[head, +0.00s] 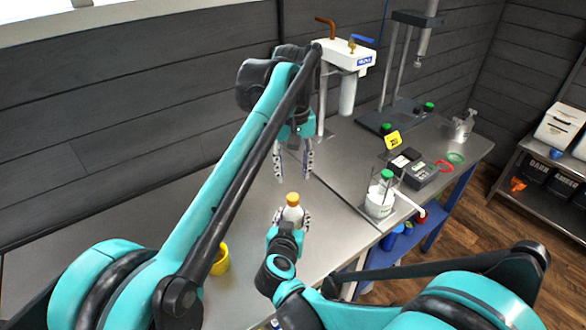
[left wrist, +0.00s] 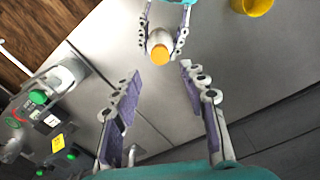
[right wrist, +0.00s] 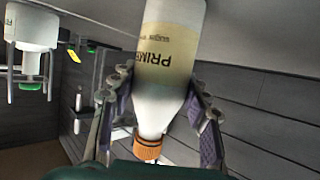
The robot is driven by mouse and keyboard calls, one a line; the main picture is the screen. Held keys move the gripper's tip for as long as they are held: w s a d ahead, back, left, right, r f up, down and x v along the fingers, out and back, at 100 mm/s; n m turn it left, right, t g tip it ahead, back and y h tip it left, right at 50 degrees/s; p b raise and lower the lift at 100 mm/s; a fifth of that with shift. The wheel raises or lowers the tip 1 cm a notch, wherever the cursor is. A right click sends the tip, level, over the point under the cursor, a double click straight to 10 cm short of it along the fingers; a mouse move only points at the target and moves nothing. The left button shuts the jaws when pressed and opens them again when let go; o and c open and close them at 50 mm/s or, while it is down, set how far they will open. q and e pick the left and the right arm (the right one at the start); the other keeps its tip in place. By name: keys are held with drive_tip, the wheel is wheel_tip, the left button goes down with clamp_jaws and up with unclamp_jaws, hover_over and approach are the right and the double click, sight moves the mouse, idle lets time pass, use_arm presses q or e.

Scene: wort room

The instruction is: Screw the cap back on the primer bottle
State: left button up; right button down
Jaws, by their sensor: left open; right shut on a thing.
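The primer bottle (head: 292,211) is white with a cream label reading "PRIMER" (right wrist: 172,50). It stands upright in my right gripper (head: 292,218), whose fingers are shut around its sides. An orange cap (head: 292,198) sits at the bottle's mouth; it shows in the right wrist view (right wrist: 148,149) and from above in the left wrist view (left wrist: 160,53). How tightly it is seated I cannot tell. My left gripper (head: 293,170) is open and empty, pointing down above the cap and apart from it. Its spread fingers show in the left wrist view (left wrist: 162,78).
A yellow cup (head: 220,261) stands on the steel bench (head: 240,215) to the left. A green-capped bottle (head: 379,202) in a stand, a dark instrument (head: 417,171) and a filter housing (head: 347,68) stand right and behind.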

sight(293, 197)
use_arm(q)
drive_tip(key=shift+f, duration=0.1)
drive_tip(key=shift+f, duration=3.95)
clamp_jaws()
drive_tip(key=m, duration=0.5)
drive_tip(key=shift+o, duration=0.3)
unclamp_jaws()
